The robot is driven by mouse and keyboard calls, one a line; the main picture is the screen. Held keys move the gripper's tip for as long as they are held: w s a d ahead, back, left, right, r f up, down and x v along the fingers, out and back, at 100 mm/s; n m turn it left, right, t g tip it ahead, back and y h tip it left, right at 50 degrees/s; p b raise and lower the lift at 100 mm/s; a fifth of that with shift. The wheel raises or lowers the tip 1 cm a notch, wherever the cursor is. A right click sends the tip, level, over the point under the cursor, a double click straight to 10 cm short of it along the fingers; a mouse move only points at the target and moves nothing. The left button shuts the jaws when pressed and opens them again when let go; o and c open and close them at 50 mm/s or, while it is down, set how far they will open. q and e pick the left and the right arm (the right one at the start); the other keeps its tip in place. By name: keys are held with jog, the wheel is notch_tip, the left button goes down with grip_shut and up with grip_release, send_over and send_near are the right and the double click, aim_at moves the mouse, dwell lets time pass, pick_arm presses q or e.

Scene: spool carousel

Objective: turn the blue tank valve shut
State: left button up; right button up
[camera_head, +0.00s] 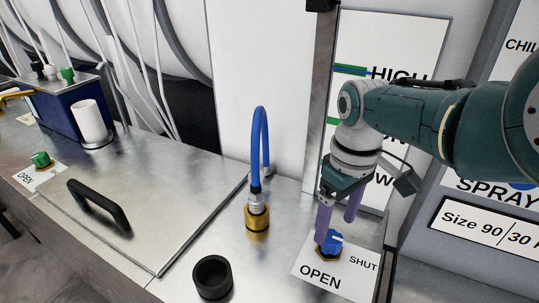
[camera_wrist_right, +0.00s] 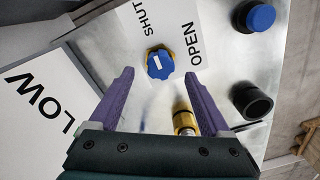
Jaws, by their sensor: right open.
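The blue tank valve (camera_head: 332,243) is a blue knob with a white line on top, on a brass base. It sits on a white card (camera_head: 313,264) marked OPEN and SHUT. I cannot tell which word the line points at. My right gripper (camera_head: 337,232) comes down over the valve with its two purple fingers apart and empty. In the right wrist view the knob (camera_wrist_right: 160,64) shows between and just beyond the fingertips (camera_wrist_right: 159,72). Contact cannot be told. My left gripper is not in view.
A blue hose (camera_head: 256,140) ends in a brass fitting (camera_head: 257,216) left of the valve. A black cup (camera_head: 212,276) stands in front. A black-handled lid (camera_head: 150,215), a green knob (camera_head: 41,160) and a white cylinder (camera_head: 91,120) are further left. A panel (camera_head: 400,35) rises behind.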

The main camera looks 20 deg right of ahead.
aim_at(336, 238)
pick_arm(q)
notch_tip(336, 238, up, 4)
jog(key=p, duration=0.3)
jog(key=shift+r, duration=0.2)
pick_arm(e)
notch_tip(336, 238, up, 7)
jog(key=shift+f, duration=0.2)
jog(key=shift+d, duration=0.1)
jog(key=s+f+t+h, duration=0.1)
jog(key=s+t+h, duration=0.1)
jog(key=s, duration=0.8)
jog(key=s+a+r+t+y, duration=0.2)
jog(key=s+a+r, duration=0.55)
jog(key=s, duration=0.35)
pick_arm(q)
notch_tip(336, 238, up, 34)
jog(key=p, duration=3.4)
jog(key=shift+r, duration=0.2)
pick_arm(e)
notch_tip(336, 238, up, 34)
jog(key=shift+d+r+m, duration=0.15)
jog(key=shift+d+m, duration=0.25)
jog(key=shift+d, duration=0.05)
